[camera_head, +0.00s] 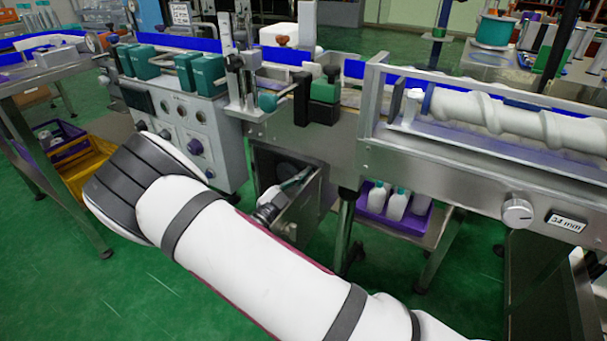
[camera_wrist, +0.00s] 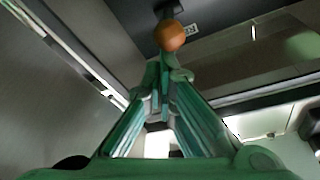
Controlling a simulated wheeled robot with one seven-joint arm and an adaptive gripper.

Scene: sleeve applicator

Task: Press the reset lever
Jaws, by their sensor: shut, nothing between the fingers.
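An orange ball knob (camera_wrist: 171,36) on a dark stem, seemingly the reset lever, shows at the top middle of the wrist view. My gripper (camera_wrist: 166,70) has green fingers that meet at their tips just below the knob in that picture. The fingers are shut and empty. I cannot tell whether the tips touch the knob. In the head view my gripper (camera_head: 300,177) reaches into the open dark cabinet (camera_head: 268,160) under the conveyor. The lever is not visible there.
The open cabinet door (camera_head: 305,210) stands close beside my gripper. The grey control box (camera_head: 205,140) is to its left. A purple crate with white bottles (camera_head: 396,205) sits under the conveyor to the right. Green floor (camera_head: 390,300) is free in front.

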